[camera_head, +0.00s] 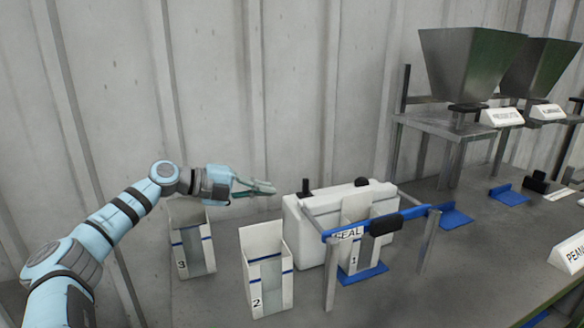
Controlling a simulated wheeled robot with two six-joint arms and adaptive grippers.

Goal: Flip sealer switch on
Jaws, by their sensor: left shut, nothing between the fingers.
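The sealer (310,233) is a white box on the grey table, with a black switch (306,187) standing up on its top left and another black knob (361,182) at the top right. In front of it is a frame with a blue bar, a black handle (386,224) and a SEAL label (349,234). My left gripper (272,188) is shut and empty, a little left of the switch and apart from it. Which way the switch is set cannot be told. My right gripper is not in view.
White bag holders marked 3 (191,262) and 2 (254,298) stand left of the sealer, and one marked 1 (354,258) stands inside the frame. Metal hoppers (466,65) stand at the back right. A concrete-like wall is behind.

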